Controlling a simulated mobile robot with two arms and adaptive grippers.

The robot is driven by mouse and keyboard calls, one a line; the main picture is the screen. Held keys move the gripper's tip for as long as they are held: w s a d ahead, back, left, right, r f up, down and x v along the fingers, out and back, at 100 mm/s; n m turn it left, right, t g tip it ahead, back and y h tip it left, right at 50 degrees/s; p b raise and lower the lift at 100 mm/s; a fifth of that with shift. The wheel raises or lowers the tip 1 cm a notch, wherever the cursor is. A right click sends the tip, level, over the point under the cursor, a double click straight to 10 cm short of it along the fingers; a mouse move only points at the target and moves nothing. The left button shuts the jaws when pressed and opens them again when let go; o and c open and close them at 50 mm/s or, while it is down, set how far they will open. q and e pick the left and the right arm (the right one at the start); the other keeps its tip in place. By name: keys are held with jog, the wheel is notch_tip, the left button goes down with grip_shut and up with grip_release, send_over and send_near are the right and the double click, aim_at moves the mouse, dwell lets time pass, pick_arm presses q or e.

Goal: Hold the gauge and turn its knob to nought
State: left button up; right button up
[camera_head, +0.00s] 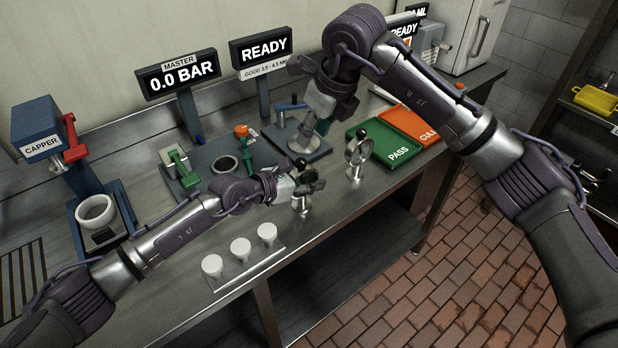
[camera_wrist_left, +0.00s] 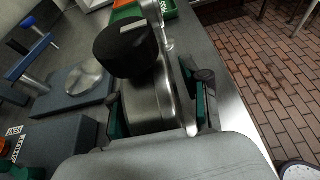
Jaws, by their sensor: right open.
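A gauge (camera_head: 303,203) with a round metal body and a black knob (camera_head: 300,163) is at my left gripper (camera_head: 305,186), above the bench near its front edge. The black knob (camera_wrist_left: 125,47), with a pale mark on top, stands beyond the fingertips. The gauge's dial face is hidden. My right gripper (camera_head: 308,126) is open and points down over a blue fixture (camera_head: 317,153), apart from the held gauge.
A second metal gauge (camera_head: 358,155) stands right of the held one. A green PASS tray (camera_head: 377,132) and an orange CULL tray (camera_head: 405,118) lie behind it. Several white-topped pieces (camera_head: 240,247) stand at the front. Signs read 0.0 BAR (camera_head: 180,77) and READY (camera_head: 265,47).

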aim_at(301, 160)
pick_arm(q)
grip_shut()
pick_arm(e)
jog(key=shift+c, duration=0.4)
jog(key=shift+n+y, duration=0.3)
jog(key=shift+n, duration=0.2)
jog(key=x, duration=0.9)
jog(key=shift+w+d+f, duration=0.15)
jog(key=shift+c, duration=0.3)
grip_shut()
